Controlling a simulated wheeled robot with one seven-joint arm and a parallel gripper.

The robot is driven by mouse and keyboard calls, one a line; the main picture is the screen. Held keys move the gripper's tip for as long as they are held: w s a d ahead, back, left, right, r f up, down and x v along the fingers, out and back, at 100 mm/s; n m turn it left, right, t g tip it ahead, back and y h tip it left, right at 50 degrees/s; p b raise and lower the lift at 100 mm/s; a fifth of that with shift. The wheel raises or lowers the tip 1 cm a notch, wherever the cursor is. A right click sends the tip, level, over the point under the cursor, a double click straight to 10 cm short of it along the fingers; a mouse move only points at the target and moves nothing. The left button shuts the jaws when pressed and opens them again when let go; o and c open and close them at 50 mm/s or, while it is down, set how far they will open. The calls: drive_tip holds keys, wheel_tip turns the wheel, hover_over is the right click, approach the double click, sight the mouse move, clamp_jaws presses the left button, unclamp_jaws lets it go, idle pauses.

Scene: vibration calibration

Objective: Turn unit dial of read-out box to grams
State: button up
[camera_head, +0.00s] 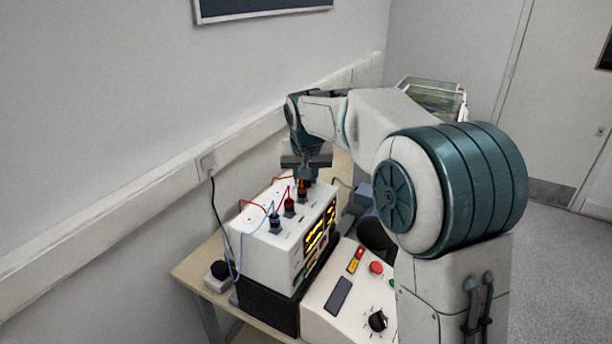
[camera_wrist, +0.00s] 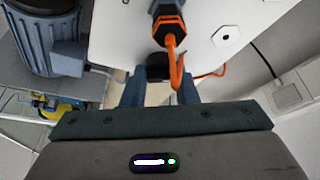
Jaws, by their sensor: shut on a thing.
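The read-out box (camera_head: 270,251) is white with lit yellow displays (camera_head: 315,238) on its front, and it stands on a black box. My gripper (camera_head: 304,176) points down at the far end of its top. In the wrist view, the two blue-grey fingers of my gripper (camera_wrist: 159,88) stand on either side of a dark knob-like part (camera_wrist: 158,66) at the edge of the white top (camera_wrist: 118,38). They are shut on it. I cannot tell whether this part is the unit dial, and no dial marking is readable. The fingertips are partly hidden in the head view.
Several plugs with red and blue leads rise from the box top, including an orange plug (camera_wrist: 170,30) close to my fingers. A white control panel (camera_head: 318,307) with a black dial (camera_head: 377,320) and a red button (camera_head: 376,268) stands at the front right. The wall is close behind.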

drive_tip(key=m, duration=0.1)
drive_tip(key=m+h, duration=0.1)
drive_tip(key=m, duration=0.1)
drive_tip(key=shift+a+m+h, duration=0.2)
drive_tip(key=shift+m+h, duration=0.1)
drive_tip(key=m+h, duration=0.1)
drive_tip(key=m, duration=0.2)
drive_tip(key=shift+w+r+m+g, duration=0.1)
drive_tip(key=shift+m+g, duration=0.2)
drive_tip(key=m+g+h+p, duration=0.1)
drive_tip(key=m, duration=0.2)
drive_tip(key=shift+a+m, duration=0.15)
drive_tip(key=shift+m, duration=0.15)
drive_tip(key=shift+w+m+g+h+p, duration=0.1)
drive_tip(key=shift+m+g+h+p, duration=0.45)
drive_tip(key=shift+m, duration=1.35)
drive_tip(key=o, duration=1)
drive_tip(key=p+v, duration=0.1)
drive_tip(key=v, duration=1.2)
drive_tip(key=shift+w+a+r, duration=0.1)
drive_tip(key=shift+r, duration=0.25)
